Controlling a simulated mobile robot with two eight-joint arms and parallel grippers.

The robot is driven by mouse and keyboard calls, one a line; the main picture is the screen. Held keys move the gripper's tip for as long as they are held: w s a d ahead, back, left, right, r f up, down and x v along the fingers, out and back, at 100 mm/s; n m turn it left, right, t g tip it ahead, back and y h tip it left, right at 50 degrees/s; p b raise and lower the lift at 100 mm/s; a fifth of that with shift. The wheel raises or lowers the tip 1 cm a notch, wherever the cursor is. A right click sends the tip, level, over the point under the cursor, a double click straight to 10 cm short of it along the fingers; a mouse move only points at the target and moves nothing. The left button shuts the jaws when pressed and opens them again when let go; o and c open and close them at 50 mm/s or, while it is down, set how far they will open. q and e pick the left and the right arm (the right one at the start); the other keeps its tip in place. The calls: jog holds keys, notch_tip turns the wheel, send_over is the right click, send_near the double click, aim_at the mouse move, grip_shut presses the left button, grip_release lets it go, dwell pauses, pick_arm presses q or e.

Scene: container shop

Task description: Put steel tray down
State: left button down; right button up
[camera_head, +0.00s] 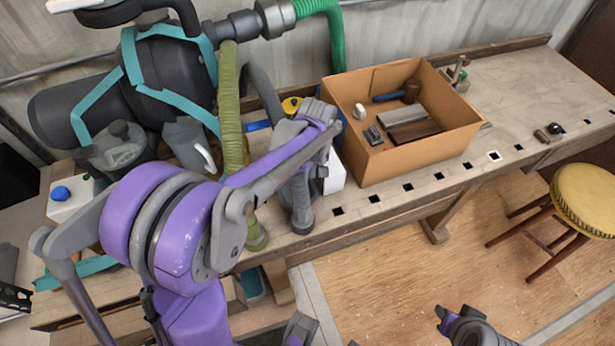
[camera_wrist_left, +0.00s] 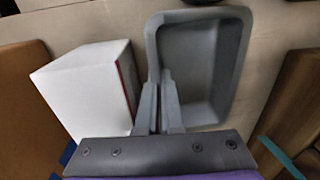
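The steel tray (camera_wrist_left: 203,65) is a grey, deep rectangular tray with rounded corners, seen from above in the left wrist view. My left gripper (camera_wrist_left: 161,95) has its two fingers close together on the tray's near-left wall, with the rim between them. I cannot tell whether the tray touches the bench. Part of my right gripper (camera_head: 452,318) shows at the bottom of the head view; its fingers are unclear.
A white box (camera_wrist_left: 88,88) stands close beside the left fingers. A cardboard box (camera_head: 420,158) with tools stands to the right on the bench. Hoses and a dark machine (camera_head: 165,75) crowd the left. A yellow-topped stool (camera_head: 585,198) stands at the right. The bench's right end is mostly clear.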

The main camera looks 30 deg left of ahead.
pick_arm(q)
jog(key=shift+f, duration=0.2)
jog(key=c, duration=1.3)
grip_release()
jog(key=shift+c, duration=0.2)
jog(key=shift+r, duration=0.6)
notch_tip(320, 180, up, 11)
jog(key=p, duration=0.1)
jog(key=shift+w+d+r, duration=0.15)
jog(key=shift+w+d, duration=0.2)
jog(key=shift+w, duration=0.1)
